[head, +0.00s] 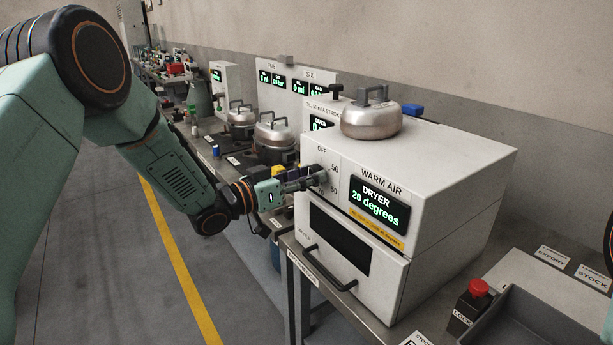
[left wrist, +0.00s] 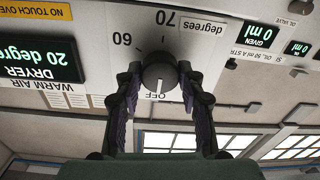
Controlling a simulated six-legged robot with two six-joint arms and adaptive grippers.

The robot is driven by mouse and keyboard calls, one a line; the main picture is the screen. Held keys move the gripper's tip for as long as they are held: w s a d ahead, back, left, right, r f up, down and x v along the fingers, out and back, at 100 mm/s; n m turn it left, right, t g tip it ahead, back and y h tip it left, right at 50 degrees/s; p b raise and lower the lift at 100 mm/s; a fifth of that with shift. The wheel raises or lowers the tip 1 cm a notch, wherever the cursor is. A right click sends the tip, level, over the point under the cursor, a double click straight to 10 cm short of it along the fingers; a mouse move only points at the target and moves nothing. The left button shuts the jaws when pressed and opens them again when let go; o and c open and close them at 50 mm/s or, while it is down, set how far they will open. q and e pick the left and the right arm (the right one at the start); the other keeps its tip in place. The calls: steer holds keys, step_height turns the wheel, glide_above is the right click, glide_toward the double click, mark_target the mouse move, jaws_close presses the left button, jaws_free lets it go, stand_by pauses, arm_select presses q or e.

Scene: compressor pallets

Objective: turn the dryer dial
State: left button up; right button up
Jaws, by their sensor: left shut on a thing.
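The dryer (head: 455,175) is a white box on a bench, with a green-lettered display (head: 378,206) reading "DRYER 20 degrees". Its dark round dial (left wrist: 160,72) sits on the front panel, between the fingers of my left gripper (left wrist: 160,78) in the left wrist view, which is upside down. The gripper is shut on the dial's sides. The dial's white mark points toward OFF; 60 and 70 are printed on the opposite side. In the head view my left gripper (head: 322,181) reaches the panel from the left, and its fingers mostly hide the dial.
A lidded metal pot (head: 370,120) stands on the dryer, and a door handle (head: 328,268) juts out below the panel. More pots (head: 274,138) stand on the bench behind. A red button (head: 478,288) and a grey tray (head: 530,320) are at right. The floor at left is clear.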

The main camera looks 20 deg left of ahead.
arm_select(q)
steer(key=shift+f+m+h+b, duration=0.15)
steer(key=shift+m+h+b, duration=0.15)
steer(key=shift+m+b, duration=9.2)
steer(key=m+p, duration=0.5)
steer(key=o, duration=1.2)
